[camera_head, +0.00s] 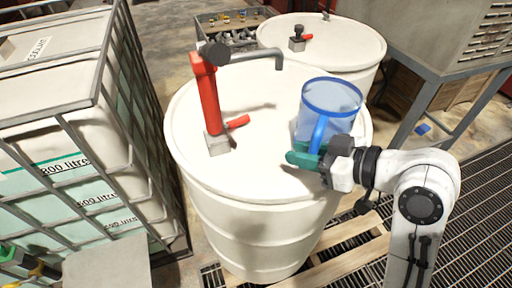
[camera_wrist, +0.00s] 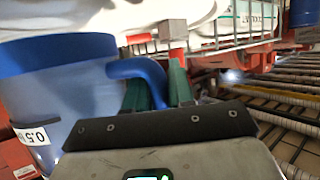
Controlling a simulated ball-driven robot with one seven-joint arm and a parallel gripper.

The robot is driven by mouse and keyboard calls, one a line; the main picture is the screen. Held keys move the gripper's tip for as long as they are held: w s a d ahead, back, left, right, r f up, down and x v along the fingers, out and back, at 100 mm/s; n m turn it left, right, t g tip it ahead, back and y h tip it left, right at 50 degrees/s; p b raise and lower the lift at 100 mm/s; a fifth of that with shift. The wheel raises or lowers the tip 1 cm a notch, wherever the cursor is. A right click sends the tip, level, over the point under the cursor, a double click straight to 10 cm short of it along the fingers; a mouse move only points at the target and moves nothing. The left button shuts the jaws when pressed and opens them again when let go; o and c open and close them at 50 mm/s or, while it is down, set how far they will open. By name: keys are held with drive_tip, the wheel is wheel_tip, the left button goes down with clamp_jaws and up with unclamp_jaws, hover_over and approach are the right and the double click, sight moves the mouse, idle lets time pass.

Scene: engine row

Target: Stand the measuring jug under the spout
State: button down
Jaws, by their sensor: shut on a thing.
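The measuring jug (camera_head: 332,98) is blue, see-through and upright, over the right part of the white drum's lid. I cannot tell if its base touches the lid. My gripper (camera_head: 304,156) has green fingers and is shut on the jug's blue handle (camera_head: 320,132). In the wrist view the jug (camera_wrist: 70,95) fills the left side, with a "0.5" label, and its handle (camera_wrist: 142,72) runs to the green fingers (camera_wrist: 158,88). The grey spout (camera_head: 262,55) reaches right from the red hand pump (camera_head: 208,100). Its downturned tip is left of and behind the jug.
The pump stands on the near drum (camera_head: 255,178), whose lid is clear at the front. A second white drum (camera_head: 345,40) with a small tap stands behind. A caged tank (camera_head: 75,165) is at left, a metal bench (camera_head: 440,75) at right. A crate (camera_head: 228,38) sits behind.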

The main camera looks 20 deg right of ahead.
drive_tip(key=shift+b+x, duration=0.85)
drive_tip(key=shift+b, duration=0.25)
drive_tip(key=w+a, duration=0.2)
drive_tip(key=w+a+p, duration=0.1)
drive_tip(key=w+a, duration=0.1)
drive_tip(key=w, duration=0.1)
drive_tip(key=w+a, duration=0.1)
drive_tip(key=w, duration=0.2)
drive_tip(key=shift+w+a+r, duration=0.25)
drive_tip(key=shift+a+r, duration=0.15)
drive_tip(key=shift+f+p, duration=0.4)
drive_tip(key=shift+f, duration=1.4)
drive_tip(key=c, duration=1.4)
unclamp_jaws()
drive_tip(key=shift+f, duration=0.15)
drive_tip(key=o, duration=0.4)
drive_tip(key=p+v, duration=0.1)
drive_tip(key=v, duration=1.1)
